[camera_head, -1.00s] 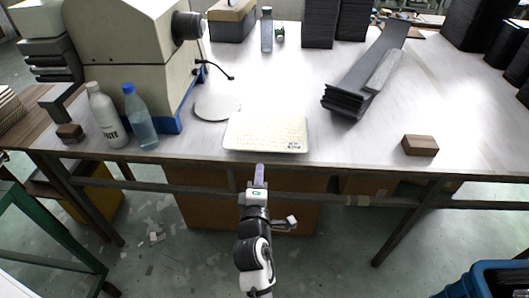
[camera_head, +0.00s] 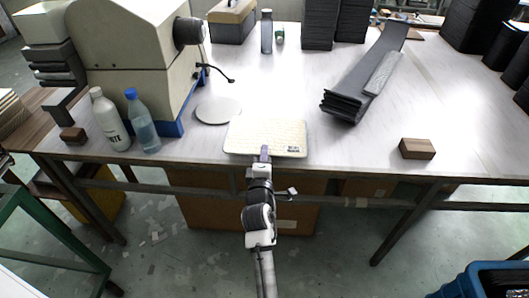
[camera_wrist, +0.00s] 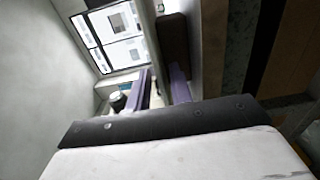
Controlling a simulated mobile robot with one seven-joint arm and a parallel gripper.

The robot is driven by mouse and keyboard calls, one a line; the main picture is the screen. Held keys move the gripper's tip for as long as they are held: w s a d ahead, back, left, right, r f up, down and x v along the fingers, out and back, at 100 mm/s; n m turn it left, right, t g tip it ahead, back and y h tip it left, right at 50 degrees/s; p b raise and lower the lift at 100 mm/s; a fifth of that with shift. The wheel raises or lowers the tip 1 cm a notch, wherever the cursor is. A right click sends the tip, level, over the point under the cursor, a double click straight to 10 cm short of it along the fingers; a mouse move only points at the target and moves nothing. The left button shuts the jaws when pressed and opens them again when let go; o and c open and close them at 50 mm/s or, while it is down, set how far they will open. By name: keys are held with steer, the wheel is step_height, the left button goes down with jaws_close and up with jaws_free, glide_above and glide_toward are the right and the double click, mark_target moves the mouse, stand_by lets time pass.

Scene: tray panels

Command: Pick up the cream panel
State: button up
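The cream panel (camera_head: 268,132) lies flat near the front edge of the table in the head view, with a small dark printed mark at its front right corner. My gripper (camera_head: 264,152) is at the panel's front edge, its tip overlapping that edge in the picture. I cannot tell whether it touches the panel. In the wrist view the two purple fingers of my gripper (camera_wrist: 160,90) stand apart, with a gap between them. I cannot make out the panel clearly in the wrist view.
On the table (camera_head: 330,150), a round grey disc (camera_head: 218,110) lies behind left of the panel. A white bottle (camera_head: 109,121) and a blue-capped bottle (camera_head: 143,124) stand left. Dark trays (camera_head: 345,104) lie behind right, and a brown block (camera_head: 416,149) is at right.

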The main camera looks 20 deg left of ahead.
steer(key=shift+c, duration=0.3)
jaws_close()
stand_by(0.5)
step_height(320, 180, up, 3)
steer(key=p, duration=0.2)
steer(key=shift+p, duration=0.4)
steer(key=shift+f, duration=0.25)
steer(key=s+d+r+p, duration=0.2)
steer(key=s+r, duration=0.2)
steer(key=s, duration=0.3)
steer(key=shift+s, duration=0.3)
